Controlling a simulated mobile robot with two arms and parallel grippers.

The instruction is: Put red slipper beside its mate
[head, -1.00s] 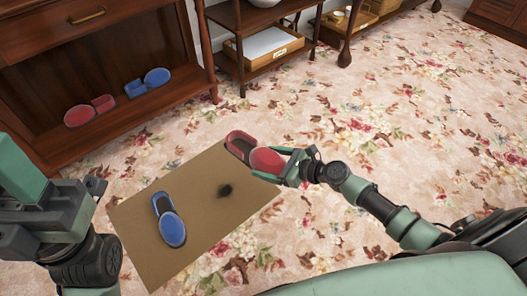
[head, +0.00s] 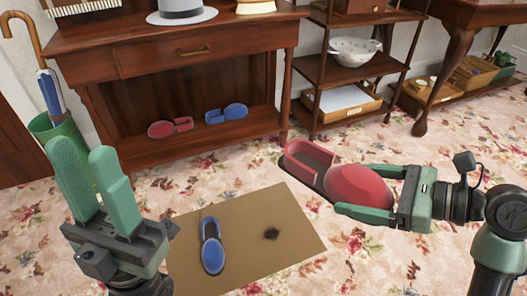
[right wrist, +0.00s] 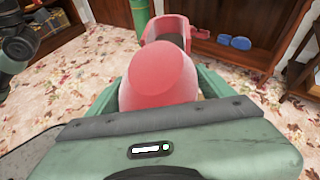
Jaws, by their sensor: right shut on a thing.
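A red slipper (head: 358,187) is held in my right gripper (head: 362,190), gripped at its rounded toe, with its open heel pointing left and away. It is up in the air in front of the shelf unit. It also fills the middle of the right wrist view (right wrist: 160,78). A second red slipper (head: 162,130) lies on the low shelf (head: 140,152) of the wooden console, left of a blue slipper (head: 226,114). Another blue slipper (head: 212,252) lies on the brown mat (head: 285,215). My left gripper (head: 95,185) is open and empty at the lower left, fingers pointing up.
A green umbrella stand (head: 62,140) stands left of the console. A shelf unit (head: 345,72) with a colander (head: 353,50) stands right of it.

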